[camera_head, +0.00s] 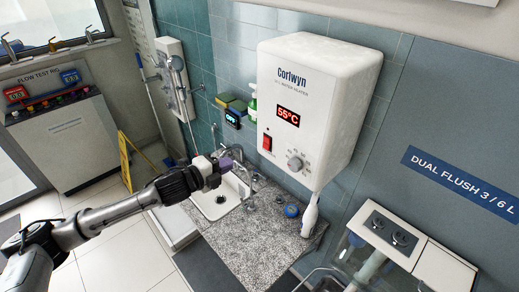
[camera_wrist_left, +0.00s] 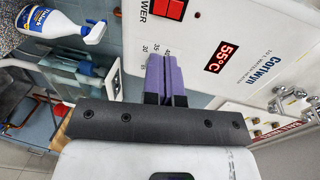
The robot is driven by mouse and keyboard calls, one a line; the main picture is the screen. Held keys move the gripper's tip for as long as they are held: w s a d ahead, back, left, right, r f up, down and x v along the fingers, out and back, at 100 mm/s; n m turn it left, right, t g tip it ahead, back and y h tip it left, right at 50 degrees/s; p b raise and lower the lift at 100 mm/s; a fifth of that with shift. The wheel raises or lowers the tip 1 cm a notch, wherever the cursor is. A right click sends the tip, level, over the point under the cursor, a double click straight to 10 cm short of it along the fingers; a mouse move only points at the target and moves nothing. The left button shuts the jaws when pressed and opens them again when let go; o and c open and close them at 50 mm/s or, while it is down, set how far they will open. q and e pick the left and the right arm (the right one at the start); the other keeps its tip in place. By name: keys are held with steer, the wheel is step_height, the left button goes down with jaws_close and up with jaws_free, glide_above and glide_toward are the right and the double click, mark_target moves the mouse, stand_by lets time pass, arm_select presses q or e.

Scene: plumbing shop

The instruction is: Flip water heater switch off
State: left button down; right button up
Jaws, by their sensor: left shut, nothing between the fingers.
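The white Corlwyn water heater (camera_head: 322,95) hangs on the tiled wall, its red display lit at 55°C. The red power switch (camera_head: 267,142) sits low on its front, left of a grey knob (camera_head: 295,163). My left gripper (camera_head: 229,162) is in front of and left of the heater, its purple fingers closed together and empty. In the left wrist view the purple fingers (camera_wrist_left: 165,68) overlap the heater front (camera_wrist_left: 225,25), beside the dial numbers. Part of the red switch (camera_wrist_left: 171,9) shows beyond their tips. Contact with the heater cannot be told. My right gripper is in neither view.
A granite counter (camera_head: 262,240) with a sink (camera_head: 217,200) lies below the heater. A spray bottle (camera_head: 310,216) stands under it, and a green bottle (camera_head: 253,102) is beside it. A small panel reading OFF (camera_head: 232,119) is on the wall to the left.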

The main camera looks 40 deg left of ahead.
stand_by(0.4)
arm_select(q)
steer(key=p, duration=0.4)
glide_toward(265, 147)
steer(key=x, duration=0.5)
steer(key=shift+w+d+r, duration=0.1)
steer(key=shift+w+r, duration=0.05)
steer(key=shift+r, duration=0.05)
steer(key=shift+x, duration=1.05)
steer(key=shift+f, duration=0.15)
